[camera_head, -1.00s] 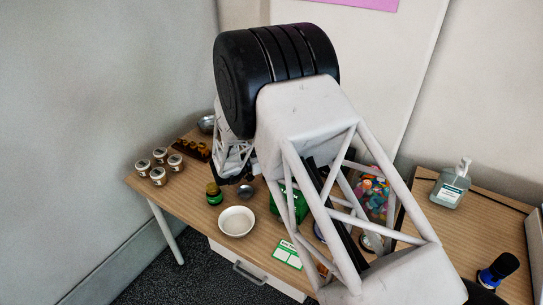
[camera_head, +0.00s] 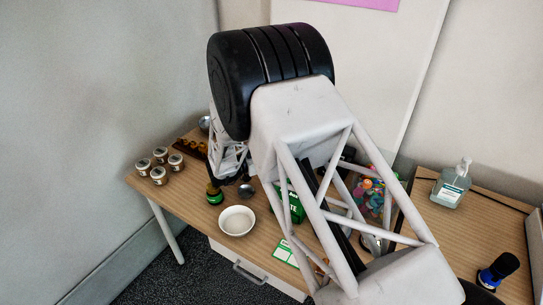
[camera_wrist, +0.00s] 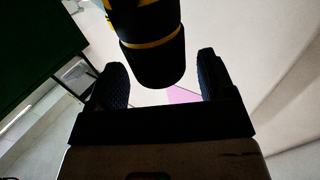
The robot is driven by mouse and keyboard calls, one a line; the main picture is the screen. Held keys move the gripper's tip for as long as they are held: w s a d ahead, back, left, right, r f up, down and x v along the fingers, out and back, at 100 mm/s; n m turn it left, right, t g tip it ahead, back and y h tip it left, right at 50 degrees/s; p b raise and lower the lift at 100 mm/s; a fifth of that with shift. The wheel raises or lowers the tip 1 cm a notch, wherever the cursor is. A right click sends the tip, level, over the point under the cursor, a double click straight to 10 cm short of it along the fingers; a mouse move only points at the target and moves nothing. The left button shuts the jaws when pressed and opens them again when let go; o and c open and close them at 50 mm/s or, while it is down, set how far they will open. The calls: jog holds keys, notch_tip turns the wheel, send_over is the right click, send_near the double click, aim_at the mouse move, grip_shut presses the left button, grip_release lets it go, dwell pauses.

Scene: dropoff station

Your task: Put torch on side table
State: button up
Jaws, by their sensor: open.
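A dark cylinder with yellow bands, which looks like the torch (camera_wrist: 153,50), fills the upper middle of the wrist view. My gripper (camera_wrist: 155,82) is open, with a finger on either side of it. A gap shows beside the cylinder's near end. In the head view, my gripper (camera_head: 213,178) is small and partly hidden by my wrist. The side table (camera_head: 415,228) is at the right.
A white bowl (camera_head: 237,221) stands close in front, with a dark round item (camera_head: 245,191) behind it. Several lidded jars (camera_head: 158,175) are at the left. The side table holds a pump bottle (camera_head: 451,186) and a blue-and-black object (camera_head: 498,271), with bare wood between them.

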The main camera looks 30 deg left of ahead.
jog(key=v, duration=0.6)
dwell(1.0)
